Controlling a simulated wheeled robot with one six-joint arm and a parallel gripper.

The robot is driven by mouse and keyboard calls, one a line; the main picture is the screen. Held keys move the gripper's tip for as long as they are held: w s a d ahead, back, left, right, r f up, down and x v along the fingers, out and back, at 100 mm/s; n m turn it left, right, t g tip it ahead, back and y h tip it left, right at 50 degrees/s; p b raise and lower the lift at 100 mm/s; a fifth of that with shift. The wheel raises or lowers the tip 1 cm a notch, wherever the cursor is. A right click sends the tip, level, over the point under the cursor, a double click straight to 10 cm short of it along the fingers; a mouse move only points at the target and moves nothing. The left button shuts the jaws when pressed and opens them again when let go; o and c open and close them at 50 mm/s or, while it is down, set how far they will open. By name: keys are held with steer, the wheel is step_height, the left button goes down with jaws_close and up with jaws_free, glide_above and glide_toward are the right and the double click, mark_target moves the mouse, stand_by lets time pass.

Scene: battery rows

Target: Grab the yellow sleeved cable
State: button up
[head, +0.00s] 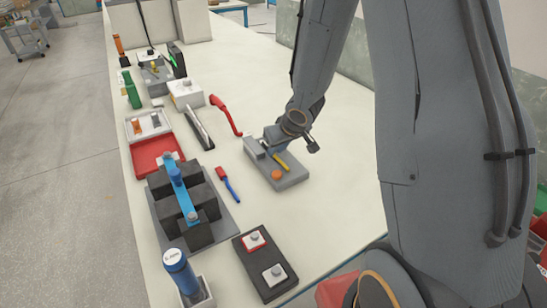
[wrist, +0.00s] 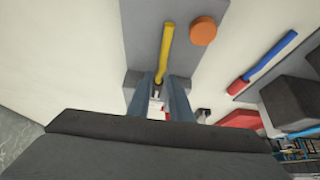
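The yellow sleeved cable (head: 282,161) lies on a grey base plate (head: 291,180), next to an orange round piece (head: 277,174). In the wrist view the cable (wrist: 167,48) runs down the picture to a dark narrow end between my fingers. My gripper (wrist: 159,86) is low over the plate with its two fingers apart, one on each side of that end. A gap shows between the fingers and the cable, so I see no grip on it. In the head view my arm partly hides the gripper and the plate's back end.
A blue cable with a red end (head: 228,185) lies left of the plate. A red-handled tool (head: 225,114) lies behind it. Dark battery blocks with a blue bar (head: 180,190) stand further left. A dark plate with two terminals (head: 265,264) is in front. The bench right of the plate is clear.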

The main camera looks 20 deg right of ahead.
mark_target(276, 154)
steer(key=shift+w+a+f, duration=0.1)
steer(key=shift+w+f, duration=0.25)
steer(key=shift+f, duration=0.2)
jaws_close()
steer(key=shift+r, duration=0.1)
step_height(276, 154, up, 10)
steer(key=p, duration=0.6)
steer(key=shift+p, duration=0.4)
